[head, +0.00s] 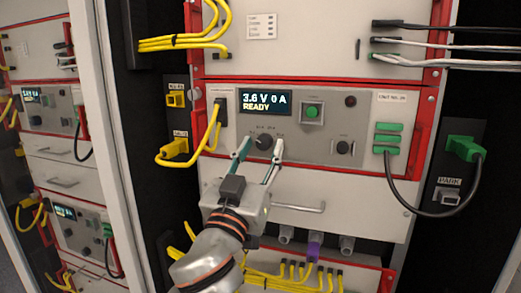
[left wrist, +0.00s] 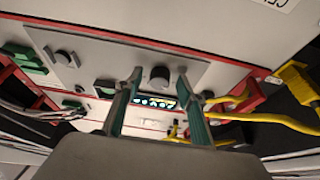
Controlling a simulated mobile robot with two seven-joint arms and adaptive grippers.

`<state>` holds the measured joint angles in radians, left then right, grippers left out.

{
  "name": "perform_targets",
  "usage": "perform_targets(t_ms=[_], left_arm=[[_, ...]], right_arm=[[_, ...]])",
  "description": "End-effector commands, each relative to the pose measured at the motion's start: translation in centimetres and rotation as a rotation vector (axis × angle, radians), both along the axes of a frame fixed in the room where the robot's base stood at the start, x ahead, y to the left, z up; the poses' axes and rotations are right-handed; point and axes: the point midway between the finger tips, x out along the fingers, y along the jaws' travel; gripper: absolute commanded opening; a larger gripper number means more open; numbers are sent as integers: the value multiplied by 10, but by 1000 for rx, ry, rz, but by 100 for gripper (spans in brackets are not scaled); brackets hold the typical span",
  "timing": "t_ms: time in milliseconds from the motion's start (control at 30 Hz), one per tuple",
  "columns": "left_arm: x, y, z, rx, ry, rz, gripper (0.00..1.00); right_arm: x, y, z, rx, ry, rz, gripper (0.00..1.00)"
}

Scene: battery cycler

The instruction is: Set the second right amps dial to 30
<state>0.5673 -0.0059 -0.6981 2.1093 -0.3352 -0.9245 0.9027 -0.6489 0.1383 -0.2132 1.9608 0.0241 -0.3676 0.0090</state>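The cycler unit's grey control panel has a display (head: 265,101) reading "3.6 V 0 A READY". Below it is a round black dial (head: 264,142) with small scale labels above. My left gripper (head: 259,147) comes up from below, open, with a fingertip on each side of this dial. The dial (left wrist: 160,77) also shows between the spread fingers (left wrist: 160,80) in the left wrist view. I cannot tell whether the fingers touch it. The dial's exact pointer setting is too small to read. My right gripper is in neither view.
A green button (head: 312,111) and a smaller black knob (head: 343,147) sit right of the dial. A yellow cable (head: 214,128) plugs in at the panel's left, and green connectors (head: 388,138) with a black cable at its right. A drawer handle (head: 299,207) is below.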

Motion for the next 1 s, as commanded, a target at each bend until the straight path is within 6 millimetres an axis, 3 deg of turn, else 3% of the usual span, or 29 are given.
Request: perform_targets(t_ms=[133, 300, 767, 1000], left_arm=[[0, 0, 0, 0, 0, 0, 39], [0, 0, 0, 0, 0, 0, 1], [0, 2, 1, 70, -22, 1, 1], [1, 4, 2, 234, -76, 2, 1]], right_arm=[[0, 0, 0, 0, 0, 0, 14], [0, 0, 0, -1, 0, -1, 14], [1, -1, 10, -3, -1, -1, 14], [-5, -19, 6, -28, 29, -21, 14]])
